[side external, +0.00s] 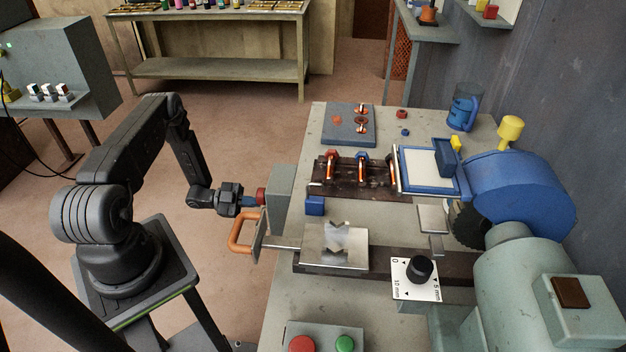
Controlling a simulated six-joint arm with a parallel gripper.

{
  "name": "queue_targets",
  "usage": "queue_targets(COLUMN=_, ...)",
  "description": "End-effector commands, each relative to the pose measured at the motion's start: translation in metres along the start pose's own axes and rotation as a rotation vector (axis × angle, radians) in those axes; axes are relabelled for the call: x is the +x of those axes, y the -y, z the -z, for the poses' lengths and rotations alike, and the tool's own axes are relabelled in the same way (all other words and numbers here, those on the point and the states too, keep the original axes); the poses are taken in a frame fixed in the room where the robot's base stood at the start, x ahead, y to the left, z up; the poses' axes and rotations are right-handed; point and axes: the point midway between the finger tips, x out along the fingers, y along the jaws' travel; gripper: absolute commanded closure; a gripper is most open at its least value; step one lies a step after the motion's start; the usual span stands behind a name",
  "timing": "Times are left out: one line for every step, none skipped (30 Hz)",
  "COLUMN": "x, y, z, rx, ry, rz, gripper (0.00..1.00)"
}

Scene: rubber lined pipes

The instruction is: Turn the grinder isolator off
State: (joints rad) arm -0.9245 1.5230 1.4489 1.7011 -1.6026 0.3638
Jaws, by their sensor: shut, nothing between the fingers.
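A grey box (281,203) with a red knob (261,196) on its left face stands at the bench's left edge; it looks like the isolator, though no label is readable. My gripper (254,200) is shut and empty, with its fingertips right at the red knob. I cannot tell whether they touch it, and the knob's setting is not readable from this side. The grinder, with a blue guard (525,195) and dark wheel (468,225), stands at the right of the bench.
An orange handle (241,232) on a sliding plate sticks out just below my gripper. A blue block (315,205) sits right of the grey box. A black dial (419,269) and red (302,344) and green (345,344) buttons are nearer the camera. Open floor lies behind my arm.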

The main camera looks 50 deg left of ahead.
Motion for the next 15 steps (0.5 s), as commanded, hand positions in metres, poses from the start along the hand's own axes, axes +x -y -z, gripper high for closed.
queue_targets(x=0.0, y=-0.009, z=-0.003, rx=-0.014, ry=0.008, rz=-0.014, gripper=1.0)
queue_targets(x=-0.004, y=-0.008, z=-0.003, rx=-0.014, ry=0.008, rz=-0.014, gripper=1.0)
queue_targets(x=-0.009, y=-0.008, z=-0.003, rx=-0.013, ry=0.008, rz=-0.012, gripper=1.0)
queue_targets(x=-0.013, y=-0.007, z=-0.003, rx=-0.012, ry=0.008, rz=-0.012, gripper=1.0)
queue_targets(x=-0.016, y=-0.007, z=-0.002, rx=-0.012, ry=0.007, rz=-0.011, gripper=1.0)
queue_targets(x=-0.021, y=-0.006, z=-0.002, rx=-0.011, ry=0.007, rz=-0.011, gripper=1.0)
queue_targets(x=-0.025, y=-0.006, z=-0.002, rx=-0.011, ry=0.007, rz=-0.01, gripper=1.0)
queue_targets(x=-0.028, y=-0.005, z=-0.002, rx=-0.01, ry=0.007, rz=-0.01, gripper=1.0)
queue_targets(x=-0.033, y=-0.005, z=-0.002, rx=-0.01, ry=0.006, rz=-0.009, gripper=1.0)
queue_targets(x=-0.036, y=-0.005, z=-0.002, rx=-0.01, ry=0.006, rz=-0.009, gripper=1.0)
queue_targets(x=-0.04, y=-0.004, z=-0.002, rx=-0.009, ry=0.007, rz=-0.009, gripper=1.0)
queue_targets(x=-0.043, y=-0.004, z=-0.002, rx=-0.009, ry=0.006, rz=-0.009, gripper=1.0)
queue_targets(x=-0.045, y=-0.004, z=-0.002, rx=-0.009, ry=0.006, rz=-0.01, gripper=1.0)
queue_targets(x=-0.047, y=-0.004, z=-0.002, rx=-0.01, ry=0.006, rz=-0.009, gripper=1.0)
queue_targets(x=-0.049, y=-0.004, z=-0.002, rx=-0.01, ry=0.006, rz=-0.009, gripper=1.0)
